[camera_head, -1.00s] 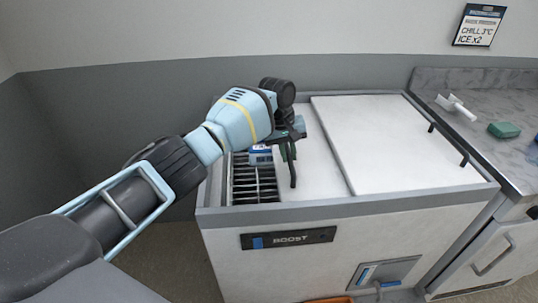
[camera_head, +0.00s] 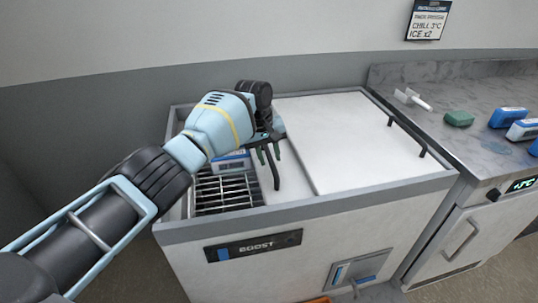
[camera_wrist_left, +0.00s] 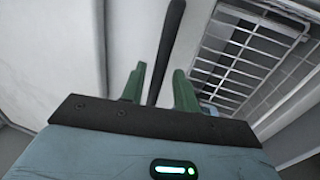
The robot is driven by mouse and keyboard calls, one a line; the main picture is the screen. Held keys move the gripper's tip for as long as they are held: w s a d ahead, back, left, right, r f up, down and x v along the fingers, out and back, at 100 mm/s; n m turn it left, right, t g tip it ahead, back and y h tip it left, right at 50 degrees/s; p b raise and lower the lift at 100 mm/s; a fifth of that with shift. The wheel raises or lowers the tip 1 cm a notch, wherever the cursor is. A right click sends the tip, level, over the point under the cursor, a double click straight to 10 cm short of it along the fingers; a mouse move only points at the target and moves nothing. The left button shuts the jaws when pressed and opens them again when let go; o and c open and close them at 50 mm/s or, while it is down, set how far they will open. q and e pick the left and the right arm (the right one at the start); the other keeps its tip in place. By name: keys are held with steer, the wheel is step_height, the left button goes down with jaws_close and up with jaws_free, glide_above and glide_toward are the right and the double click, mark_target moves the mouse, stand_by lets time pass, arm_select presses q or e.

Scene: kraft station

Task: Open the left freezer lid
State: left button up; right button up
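The chest freezer (camera_head: 200,232) has two flat white lids. The left lid (camera_head: 290,182) is slid partly right, its right part under the right lid (camera_head: 350,142). The gap at its left shows a wire rack (camera_head: 228,190) inside. My left gripper (camera_head: 266,152) is at the left lid's black bar handle (camera_head: 275,172). In the left wrist view the handle (camera_wrist_left: 168,50) runs between the two green fingers (camera_wrist_left: 158,88), which stand apart with a gap beside the bar. My right gripper is in neither view.
A blue and white pack (camera_head: 232,160) lies in the freezer by the rack. The right lid has its own black handle (camera_head: 405,137). A marble counter (camera_head: 480,145) at the right holds a green block (camera_head: 459,118), a white tool (camera_head: 412,98) and blue packs (camera_head: 508,117). A wall stands behind.

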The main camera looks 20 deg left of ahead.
arm_select(q)
steer(key=shift+o, duration=0.3)
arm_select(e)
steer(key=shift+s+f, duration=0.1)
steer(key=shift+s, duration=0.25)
arm_select(q)
steer(key=shift+r, duration=0.1)
